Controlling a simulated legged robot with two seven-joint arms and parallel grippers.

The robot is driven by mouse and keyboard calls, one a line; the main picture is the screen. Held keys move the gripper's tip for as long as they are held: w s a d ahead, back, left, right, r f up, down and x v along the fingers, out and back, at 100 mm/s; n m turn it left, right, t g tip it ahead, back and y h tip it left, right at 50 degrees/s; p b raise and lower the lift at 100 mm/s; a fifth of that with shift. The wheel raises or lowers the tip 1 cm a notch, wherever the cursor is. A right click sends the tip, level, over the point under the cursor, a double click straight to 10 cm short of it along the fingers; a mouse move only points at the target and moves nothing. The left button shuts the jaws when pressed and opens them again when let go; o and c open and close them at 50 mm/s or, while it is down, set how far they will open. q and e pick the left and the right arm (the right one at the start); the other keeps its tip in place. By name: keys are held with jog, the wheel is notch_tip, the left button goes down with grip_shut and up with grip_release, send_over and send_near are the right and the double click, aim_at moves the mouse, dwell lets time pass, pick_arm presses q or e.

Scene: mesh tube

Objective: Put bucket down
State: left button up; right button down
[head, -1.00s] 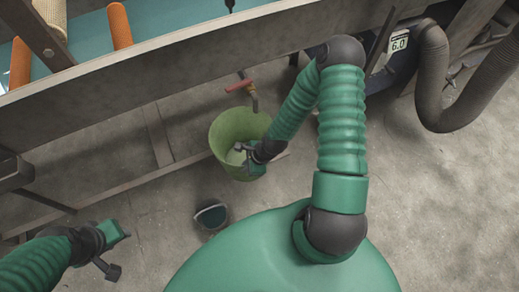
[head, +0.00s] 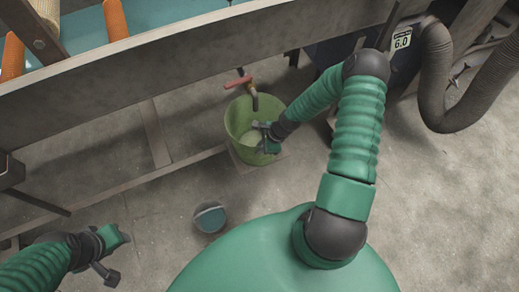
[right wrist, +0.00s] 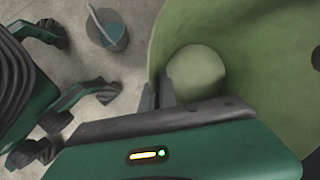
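The green bucket (head: 240,118) is upright below the red-handled tap (head: 240,82) in the head view, over a flat pale slab (head: 240,168). I cannot tell whether its base touches the slab. My right gripper (head: 262,134) is at the bucket's right near rim. In the right wrist view its dark fingers (right wrist: 160,96) close on the rim of the bucket (right wrist: 240,45), whose inside fills the right side. My left gripper (head: 122,256) is at the lower left, apart from the bucket, with its jaws spread and empty.
A small dark pail (head: 209,218) with teal contents stands on the concrete floor, left of my body; it also shows in the right wrist view (right wrist: 107,30). A long trough (head: 140,65) with a metal frame runs behind. A grey hose (head: 436,75) hangs at right. Floor between is clear.

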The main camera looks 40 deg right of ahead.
jog(key=c, duration=1.6)
grip_release()
jog(key=shift+c, duration=0.2)
jog(key=shift+r, duration=0.1)
jog(key=p+v, duration=0.5)
jog(key=v, duration=0.7)
jog(key=s+a+r+n+h, duration=0.1)
jog(key=s+a+r+n, duration=0.1)
jog(key=a+r+n, duration=0.6)
jog(key=s+a+r+n+h, duration=0.2)
jog(key=a+r+n, duration=0.6)
jog(key=n, duration=0.8)
jog(key=shift+s+r+g, duration=0.4)
jog(key=shift+s+r, duration=0.15)
jog(key=shift+r, duration=0.3)
